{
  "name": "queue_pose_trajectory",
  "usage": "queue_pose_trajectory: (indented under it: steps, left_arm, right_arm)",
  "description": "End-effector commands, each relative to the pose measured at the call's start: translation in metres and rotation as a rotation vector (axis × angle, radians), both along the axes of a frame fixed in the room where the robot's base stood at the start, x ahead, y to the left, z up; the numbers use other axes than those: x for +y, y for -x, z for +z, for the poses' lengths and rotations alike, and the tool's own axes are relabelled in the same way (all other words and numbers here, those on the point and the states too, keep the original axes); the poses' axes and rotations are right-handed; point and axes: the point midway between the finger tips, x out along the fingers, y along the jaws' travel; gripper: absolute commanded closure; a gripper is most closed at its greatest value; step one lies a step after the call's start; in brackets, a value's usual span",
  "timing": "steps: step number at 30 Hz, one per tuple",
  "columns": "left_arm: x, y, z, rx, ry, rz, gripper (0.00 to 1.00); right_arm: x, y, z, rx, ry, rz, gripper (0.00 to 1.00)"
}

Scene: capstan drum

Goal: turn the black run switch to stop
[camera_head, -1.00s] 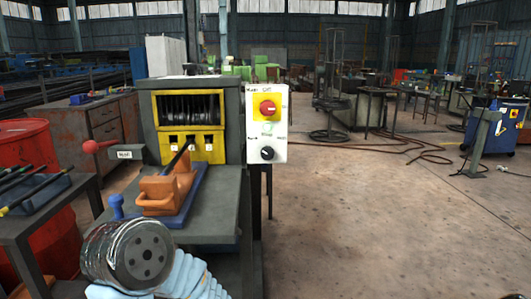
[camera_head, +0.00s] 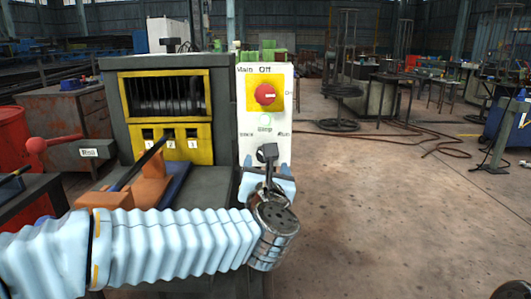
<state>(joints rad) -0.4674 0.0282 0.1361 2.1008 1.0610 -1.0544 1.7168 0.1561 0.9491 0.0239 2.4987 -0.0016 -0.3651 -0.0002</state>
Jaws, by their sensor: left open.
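The black run switch (camera_head: 267,152) is on the lower part of the white control panel (camera_head: 247,128), with small labels above it, one reading "Stop". My left gripper (camera_head: 267,172) is in front of the panel's lower end, just below the switch in the picture. Its pale blue fingers are apart, one to each side of the switch's lower part. I cannot tell whether they touch the switch, and its pointing direction is unclear. The gripper's body hides the area below.
A red rotary switch on a yellow plate (camera_head: 265,94) sits higher on the panel. The yellow-framed drum housing (camera_head: 168,72) stands left of it. A red-knobbed lever (camera_head: 37,145) and an orange block (camera_head: 146,192) are further left. The floor at right is mostly clear.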

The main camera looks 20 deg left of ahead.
Motion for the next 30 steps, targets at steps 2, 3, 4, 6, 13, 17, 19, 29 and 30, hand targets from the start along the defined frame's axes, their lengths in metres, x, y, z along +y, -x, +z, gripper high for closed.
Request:
queue_pose_trajectory:
  steps: [2, 3, 4, 6, 13, 17, 19, 29, 30]
  left_arm:
    - [0.006, -0.018, 0.001, 0.003, -0.001, 0.003, 0.29]
    - [0.008, -0.026, 0.001, 0.003, -0.001, 0.002, 0.29]
    - [0.009, -0.032, 0.001, 0.002, -0.002, 0.002, 0.29]
    - [0.013, -0.044, 0.001, 0.002, -0.002, 0.001, 0.29]
    - [0.019, -0.066, 0.0, 0.002, -0.004, -0.001, 0.29]
    - [0.02, -0.068, -0.001, 0.001, -0.003, 0.0, 0.29]
    - [0.02, -0.068, -0.001, 0.001, -0.003, -0.001, 0.29]
    - [0.019, -0.067, -0.001, 0.001, -0.003, -0.001, 0.64]
    - [0.019, -0.067, -0.001, 0.001, -0.003, -0.001, 0.7]
  right_arm:
    - [0.001, 0.0, 0.006, 0.001, -0.002, 0.003, 0.57]
    - [0.002, 0.001, 0.007, 0.002, -0.002, 0.003, 0.57]
    - [0.002, 0.001, 0.008, 0.001, -0.003, 0.004, 0.57]
    - [0.003, 0.001, 0.01, 0.002, -0.004, 0.005, 0.57]
    - [0.003, 0.001, 0.014, 0.002, -0.005, 0.006, 0.57]
    - [0.003, 0.001, 0.014, 0.002, -0.005, 0.006, 0.57]
    - [0.003, 0.001, 0.014, 0.002, -0.005, 0.006, 0.57]
    - [0.003, 0.001, 0.014, 0.002, -0.005, 0.006, 0.57]
    - [0.003, 0.001, 0.014, 0.002, -0.005, 0.006, 0.57]
